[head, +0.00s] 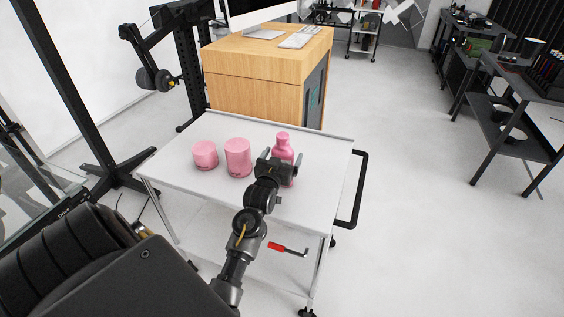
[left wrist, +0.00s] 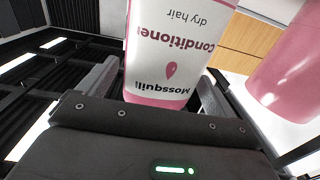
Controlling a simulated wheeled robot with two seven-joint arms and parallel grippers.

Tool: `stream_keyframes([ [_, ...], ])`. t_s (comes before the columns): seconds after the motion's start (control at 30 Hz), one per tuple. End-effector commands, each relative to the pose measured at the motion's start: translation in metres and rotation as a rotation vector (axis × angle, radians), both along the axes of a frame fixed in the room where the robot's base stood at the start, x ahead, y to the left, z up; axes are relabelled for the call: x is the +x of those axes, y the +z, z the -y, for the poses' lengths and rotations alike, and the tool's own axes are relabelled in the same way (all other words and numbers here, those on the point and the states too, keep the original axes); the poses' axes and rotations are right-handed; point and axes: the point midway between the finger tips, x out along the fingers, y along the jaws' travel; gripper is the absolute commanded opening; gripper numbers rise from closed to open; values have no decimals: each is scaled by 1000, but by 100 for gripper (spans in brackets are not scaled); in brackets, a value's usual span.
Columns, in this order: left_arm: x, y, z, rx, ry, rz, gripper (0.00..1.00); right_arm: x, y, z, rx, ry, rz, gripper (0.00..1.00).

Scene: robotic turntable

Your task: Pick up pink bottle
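The pink bottle (head: 283,146), with a narrow neck and cap, stands upright near the right side of the white cart top. My left gripper (head: 281,160) is at the bottle, with one finger on each side of it; the gripper hides part of its lower body. In the left wrist view the bottle (left wrist: 165,60) shows a white label with upside-down text, between the two spread fingers (left wrist: 158,88). A gap shows on the left side; contact on the right side cannot be told. My right gripper is not in view.
A taller pink jar (head: 238,158) and a shorter pink jar (head: 205,155) stand left of the bottle on the cart (head: 180,180). The cart has a black handle (head: 357,190) on its right. A wooden desk (head: 250,75) stands behind it.

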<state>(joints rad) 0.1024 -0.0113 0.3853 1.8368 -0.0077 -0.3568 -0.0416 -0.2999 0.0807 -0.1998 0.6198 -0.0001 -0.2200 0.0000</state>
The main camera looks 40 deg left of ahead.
Motion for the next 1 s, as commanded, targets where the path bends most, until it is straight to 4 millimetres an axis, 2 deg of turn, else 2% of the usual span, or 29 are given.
stream_keyframes([
  [0.07,0,0,0,0,0,0,81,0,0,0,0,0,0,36],
  [0.4,0,0,0,0,0,0,36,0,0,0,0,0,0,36],
  [0.77,0,6,0,1,0,4,35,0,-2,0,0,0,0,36],
  [0.87,0,15,0,3,0,5,35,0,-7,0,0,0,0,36],
  [0.97,0,33,0,5,0,9,35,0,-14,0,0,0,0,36],
  [1.0,-9,42,-1,5,1,7,35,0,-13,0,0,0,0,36],
])
